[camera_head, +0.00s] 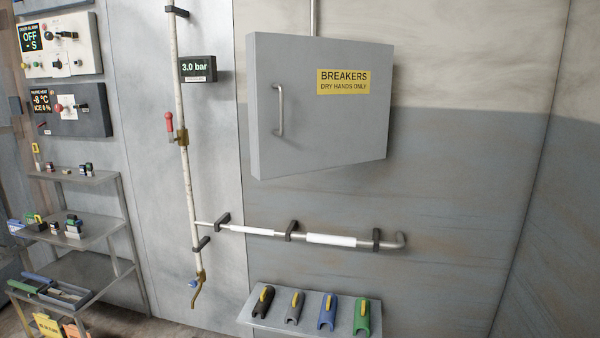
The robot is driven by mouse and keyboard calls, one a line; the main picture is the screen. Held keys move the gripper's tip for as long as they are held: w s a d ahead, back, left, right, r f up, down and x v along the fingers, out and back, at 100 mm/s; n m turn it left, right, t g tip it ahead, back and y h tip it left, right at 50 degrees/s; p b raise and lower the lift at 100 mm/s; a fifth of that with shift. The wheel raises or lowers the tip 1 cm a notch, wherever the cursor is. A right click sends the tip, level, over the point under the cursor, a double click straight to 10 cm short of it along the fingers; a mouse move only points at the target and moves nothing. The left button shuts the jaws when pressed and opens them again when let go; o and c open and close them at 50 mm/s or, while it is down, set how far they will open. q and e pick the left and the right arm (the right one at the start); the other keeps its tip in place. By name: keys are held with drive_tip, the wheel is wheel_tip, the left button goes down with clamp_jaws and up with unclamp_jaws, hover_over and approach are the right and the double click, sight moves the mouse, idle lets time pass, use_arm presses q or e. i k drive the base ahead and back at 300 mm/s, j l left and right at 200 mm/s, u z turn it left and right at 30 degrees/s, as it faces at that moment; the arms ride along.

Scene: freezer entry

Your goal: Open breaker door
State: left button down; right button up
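The breaker door (335,125) is the front of a grey metal box on the wall, right of the middle of the head view. It looks shut. A yellow label (342,82) on it reads "BREAKERS DRY HANDS ONLY". A vertical metal bar handle (280,110) sits near the door's left edge. No hinges are visible. Neither of my grippers is in view, and nothing touches the handle.
Left of the box runs a vertical pipe (184,100) with a red-handled valve (169,122) and a "3.0 bar" display (198,68). Below are a horizontal pipe (330,239) and a shelf (258,322) of coloured clamp-like pieces. Control panels and a rack (95,228) stand left.

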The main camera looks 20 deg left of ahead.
sight(315, 103)
drive_tip(key=z, duration=0.35)
drive_tip(key=j+z, duration=0.15)
drive_tip(key=z, duration=0.2)
drive_tip(key=j+z, duration=0.1)
drive_tip(key=z, duration=0.25)
drive_tip(key=j+z, duration=0.7)
drive_tip(key=j, duration=0.2)
drive_tip(key=k+j+z, duration=0.1)
drive_tip(key=j, duration=0.2)
drive_tip(key=k+j+z, duration=0.15)
drive_tip(key=j, duration=0.15)
drive_tip(key=j+z, duration=0.1)
drive_tip(key=j, duration=0.2)
drive_tip(key=k+j, duration=0.1)
drive_tip(key=j, duration=0.2)
drive_tip(key=k+j, duration=0.15)
drive_tip(key=j, duration=0.15)
drive_tip(key=k+j+z, duration=0.1)
drive_tip(key=j, duration=0.25)
